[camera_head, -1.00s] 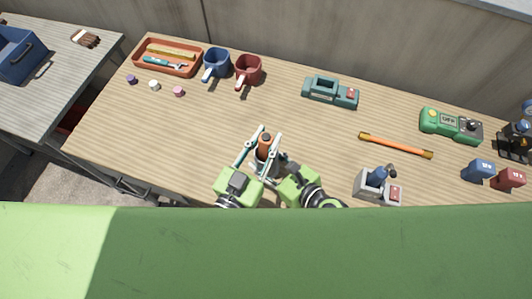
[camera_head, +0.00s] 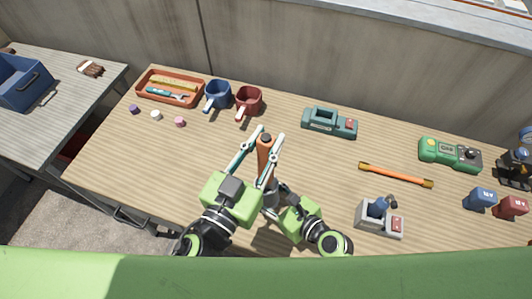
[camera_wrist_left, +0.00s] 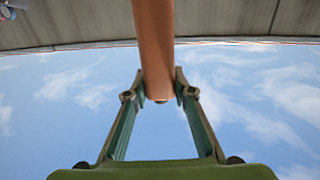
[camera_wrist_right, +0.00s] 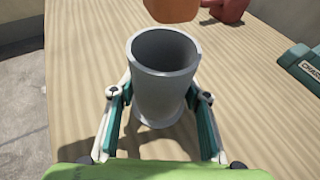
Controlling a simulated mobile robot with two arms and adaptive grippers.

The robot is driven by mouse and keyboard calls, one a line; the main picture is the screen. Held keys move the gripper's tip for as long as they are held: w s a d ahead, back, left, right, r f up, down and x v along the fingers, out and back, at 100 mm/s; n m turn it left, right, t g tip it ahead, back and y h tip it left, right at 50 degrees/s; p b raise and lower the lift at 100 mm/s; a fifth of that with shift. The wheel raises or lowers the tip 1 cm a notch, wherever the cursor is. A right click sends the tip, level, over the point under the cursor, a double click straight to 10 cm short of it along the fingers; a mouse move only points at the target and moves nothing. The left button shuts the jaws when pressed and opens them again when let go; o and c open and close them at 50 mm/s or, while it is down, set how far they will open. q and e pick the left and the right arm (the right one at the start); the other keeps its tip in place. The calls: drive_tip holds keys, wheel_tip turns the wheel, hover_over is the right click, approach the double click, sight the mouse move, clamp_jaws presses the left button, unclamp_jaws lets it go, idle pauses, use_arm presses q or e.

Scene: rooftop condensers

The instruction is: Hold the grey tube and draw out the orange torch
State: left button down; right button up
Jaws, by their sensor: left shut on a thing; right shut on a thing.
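My left gripper (camera_head: 268,136) is shut on the orange torch (camera_head: 265,152) and holds it upright above the grey tube (camera_head: 270,196). In the left wrist view the torch (camera_wrist_left: 154,40) runs between the two fingers. My right gripper (camera_wrist_right: 160,100) is shut around the grey tube, which stands upright on the table in the right wrist view (camera_wrist_right: 160,90). The tube's open mouth shows there, and the torch's lower end (camera_wrist_right: 172,9) is above and apart from the rim. In the head view my left gripper and arm partly hide the tube.
On the wooden table (camera_head: 330,165) are an orange tray (camera_head: 141,88), blue mug (camera_head: 217,95), red mug (camera_head: 249,102), teal device (camera_head: 325,120), orange bar (camera_head: 396,175), grey device with a red button (camera_head: 380,219) and green device (camera_head: 450,153). Small caps lie at left.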

use_arm(q)
wheel_tip(320, 180, up, 6)
drive_tip(key=shift+f, duration=0.25)
use_arm(e)
drive_tip(key=o, duration=1.2)
drive_tip(key=shift+o, duration=0.2)
drive_tip(key=o, duration=0.4)
use_arm(q)
drive_tip(key=shift+r+p, duration=0.8)
use_arm(e)
drive_tip(key=v, duration=0.7)
drive_tip(key=shift+s+d+r, duration=0.1)
drive_tip(key=shift+s+r, duration=0.05)
drive_tip(key=shift+s, duration=0.05)
drive_tip(key=shift+v, duration=0.8)
